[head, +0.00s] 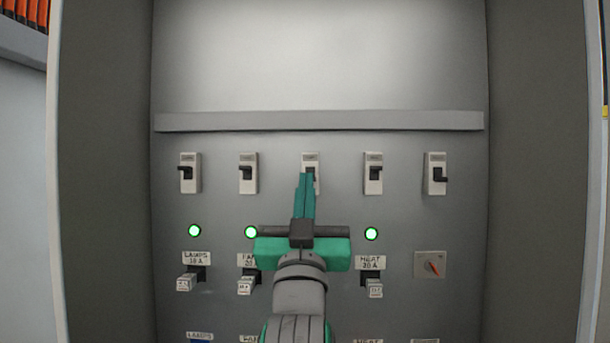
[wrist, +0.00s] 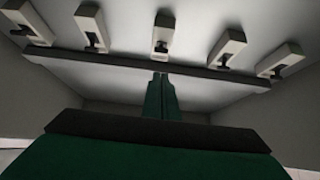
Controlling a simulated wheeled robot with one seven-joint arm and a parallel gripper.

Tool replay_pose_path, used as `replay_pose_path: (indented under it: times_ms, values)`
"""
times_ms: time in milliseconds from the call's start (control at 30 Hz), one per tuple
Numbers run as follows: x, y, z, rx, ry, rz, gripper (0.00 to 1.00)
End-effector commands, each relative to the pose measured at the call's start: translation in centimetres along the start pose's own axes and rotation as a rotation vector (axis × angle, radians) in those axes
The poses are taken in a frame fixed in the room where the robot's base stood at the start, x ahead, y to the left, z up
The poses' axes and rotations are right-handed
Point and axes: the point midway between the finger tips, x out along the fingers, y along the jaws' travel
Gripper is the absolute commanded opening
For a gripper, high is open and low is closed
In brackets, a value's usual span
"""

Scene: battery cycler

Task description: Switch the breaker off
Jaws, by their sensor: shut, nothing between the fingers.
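A row of several white breakers with black levers runs across the grey panel. My gripper (head: 305,180) is green, shut and empty, pointing at the middle breaker (head: 310,158) and hiding most of its lever. I cannot tell whether the fingertips touch it. The other breakers are the far left (head: 191,160), second from left (head: 249,160), second from right (head: 373,161) and far right (head: 436,161); the far-right lever sits lower than the others. In the wrist view my shut fingers (wrist: 160,80) appear below the row, with the middle breaker (wrist: 164,33) above them, apart in the picture.
A grey ledge (head: 320,121) crosses above the breakers. Green lamps glow below at left (head: 194,230), centre-left (head: 251,232) and right (head: 371,233). Labelled plugs such as LAMPS (head: 187,282) and HEAT (head: 374,289) stick out lower. A red-marked rotary switch (head: 431,265) is at right.

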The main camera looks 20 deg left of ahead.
Motion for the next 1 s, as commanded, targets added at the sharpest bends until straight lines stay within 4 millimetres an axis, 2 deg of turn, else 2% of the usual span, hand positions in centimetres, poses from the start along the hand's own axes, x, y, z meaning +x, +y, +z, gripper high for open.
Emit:
replay_pose_path:
  times_ms: [200,400,667,1000]
  values:
    - [-2.6,-0.8,2.5,0.007,-0.003,-0.009,0.0]
    - [-4.3,-0.9,3.8,0.008,-0.002,-0.01,0.0]
    - [-4.9,0.2,4.3,-0.002,0.0,0.003,0.0]
    - [-4.9,-0.5,4.3,0.004,0.0,-0.005,0.0]
